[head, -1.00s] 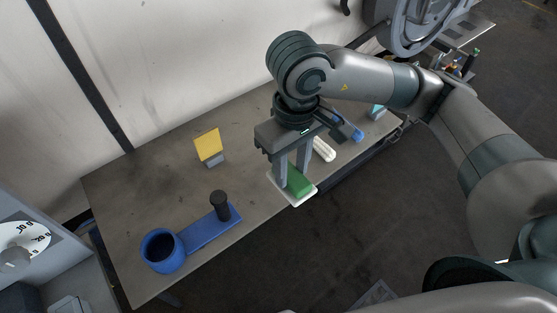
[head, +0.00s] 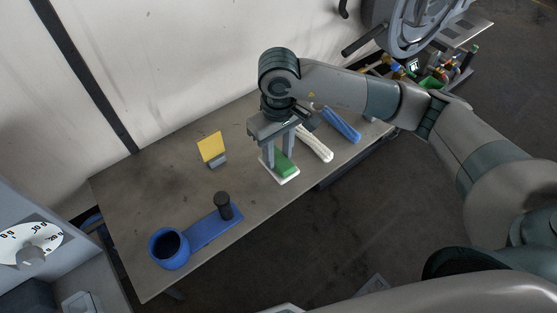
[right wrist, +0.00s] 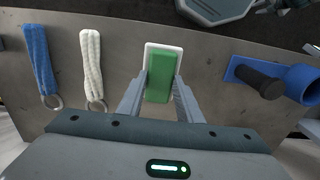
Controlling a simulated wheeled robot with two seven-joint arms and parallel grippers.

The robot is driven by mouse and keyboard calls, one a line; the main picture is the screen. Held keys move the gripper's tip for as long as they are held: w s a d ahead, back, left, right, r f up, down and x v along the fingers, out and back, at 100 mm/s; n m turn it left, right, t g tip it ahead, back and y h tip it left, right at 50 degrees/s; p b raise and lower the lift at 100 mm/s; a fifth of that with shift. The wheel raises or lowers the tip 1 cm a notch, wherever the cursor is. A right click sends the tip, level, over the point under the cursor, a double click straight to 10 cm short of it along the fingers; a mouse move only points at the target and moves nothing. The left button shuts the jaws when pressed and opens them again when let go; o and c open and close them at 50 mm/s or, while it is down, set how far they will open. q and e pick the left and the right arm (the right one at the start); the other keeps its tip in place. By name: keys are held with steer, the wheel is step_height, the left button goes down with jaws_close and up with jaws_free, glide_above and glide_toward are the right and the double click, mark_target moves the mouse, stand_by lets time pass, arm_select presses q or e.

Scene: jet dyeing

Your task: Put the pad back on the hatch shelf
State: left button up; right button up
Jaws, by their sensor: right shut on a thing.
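The pad (head: 286,167) is a green block on a wider white base. It also shows in the right wrist view (right wrist: 158,78). My right gripper (head: 279,160) points down, its two fingers shut on the green block from both sides. The pad is at the table's front edge, right of the middle; I cannot tell whether it touches the table. A grey shelf (head: 462,32) beside the round hatch (head: 415,22) is at the top right; I cannot tell whether it is the hatch shelf. My left gripper is not in view.
On the table (head: 140,198), a white cord (head: 314,146) and a blue cord (head: 341,124) lie right of the pad. A yellow card (head: 211,147) stands behind left. A blue holder (head: 168,248) with a black knob (head: 223,204) is front left. Coloured items (head: 432,83) stand at far right.

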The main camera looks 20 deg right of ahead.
mark_target(278, 158)
steer(key=shift+f+p, duration=1.1)
steer(key=shift+f, duration=0.85)
steer(key=shift+f, duration=0.1)
steer(key=o, duration=0.9)
steer(key=shift+o, duration=0.2)
steer(key=shift+r, duration=0.2)
